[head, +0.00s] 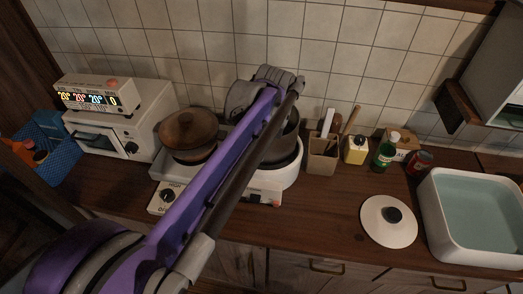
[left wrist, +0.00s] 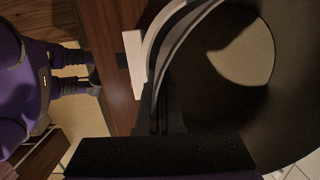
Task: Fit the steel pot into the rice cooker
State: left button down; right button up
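The white rice cooker (head: 289,178) stands on the counter near the middle of the head view, partly behind my left arm. The dark grey steel pot (head: 290,138) is upright at the cooker's opening, its wall showing above the white rim; how deep it sits is hidden. In the left wrist view the pot (left wrist: 225,105) fills the right side, with a pale disc of light inside. My left gripper (left wrist: 166,108) is shut on the pot's rim, its dark fingers close together there. My right gripper is not identifiable in either view.
A white lid (head: 378,232) with a black knob lies on the counter to the right. A brown pot (head: 188,128) sits on a white burner. A utensil holder (head: 321,158), bottles and a white basin (head: 437,215) stand to the right. Free counter lies between cooker and lid.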

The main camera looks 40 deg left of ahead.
aim_at(262, 164)
pick_arm(q)
jog(key=shift+f, duration=0.15)
jog(key=shift+f, duration=0.35)
jog(key=shift+f+b, duration=0.75)
jog(key=shift+f, duration=0.15)
dwell(0.4)
jog(key=c, duration=1)
grip_release()
jog(key=shift+f, duration=0.1)
jog(key=shift+d, duration=0.1)
jog(key=r, duration=0.7)
jog(key=d+r+p, duration=0.1)
jog(key=r, duration=0.3)
jog(key=shift+w, duration=0.25)
